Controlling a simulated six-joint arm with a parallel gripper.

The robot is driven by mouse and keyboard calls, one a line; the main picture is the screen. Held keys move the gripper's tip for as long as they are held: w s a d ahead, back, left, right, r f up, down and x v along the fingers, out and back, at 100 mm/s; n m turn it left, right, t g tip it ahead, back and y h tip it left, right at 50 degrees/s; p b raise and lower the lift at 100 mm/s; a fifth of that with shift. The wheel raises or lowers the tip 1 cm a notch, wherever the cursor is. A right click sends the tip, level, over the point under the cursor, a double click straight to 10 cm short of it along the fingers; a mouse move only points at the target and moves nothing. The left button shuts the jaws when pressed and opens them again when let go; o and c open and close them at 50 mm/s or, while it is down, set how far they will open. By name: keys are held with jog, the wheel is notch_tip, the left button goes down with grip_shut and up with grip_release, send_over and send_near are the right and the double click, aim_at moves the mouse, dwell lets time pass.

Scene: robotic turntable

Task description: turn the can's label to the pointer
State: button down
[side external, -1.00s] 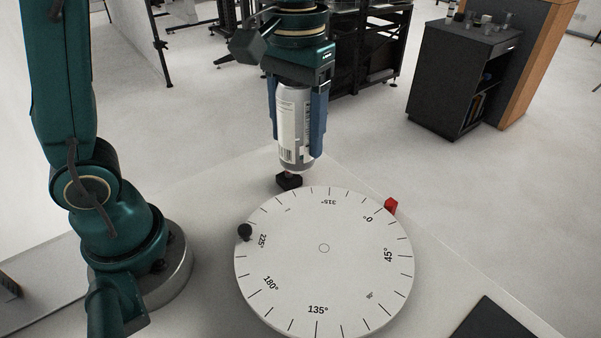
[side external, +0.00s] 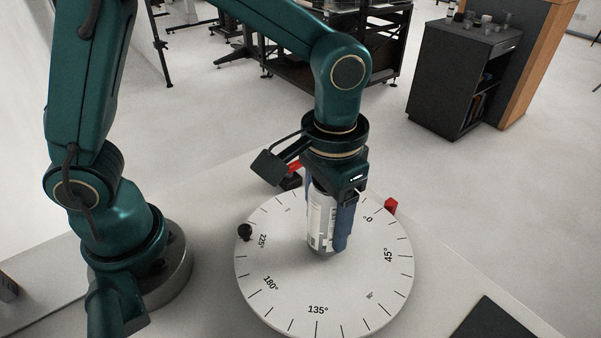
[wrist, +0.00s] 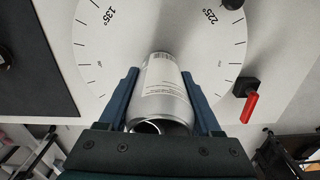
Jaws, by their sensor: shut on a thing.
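My gripper (side external: 334,215) is shut on a silver can with a white printed label (side external: 317,220). The can is upright over the middle of the white turntable (side external: 275,280), covering its centre mark. I cannot tell whether its base touches the disc. In the side view the printed label faces the camera and the left. In the wrist view the can (wrist: 165,95) sits between both blue fingers, with printed text and a barcode showing.
A black knob (side external: 244,231) stands at the rim near 225°. A black block with a red lever (wrist: 248,103) stands just off the disc, partly hidden behind my gripper in the side view. A dark flat panel (side external: 490,325) lies at lower right.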

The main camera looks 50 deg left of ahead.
jog(key=m, duration=0.7)
jog(key=shift+m, duration=0.3)
jog(key=shift+f, duration=0.2)
grip_release()
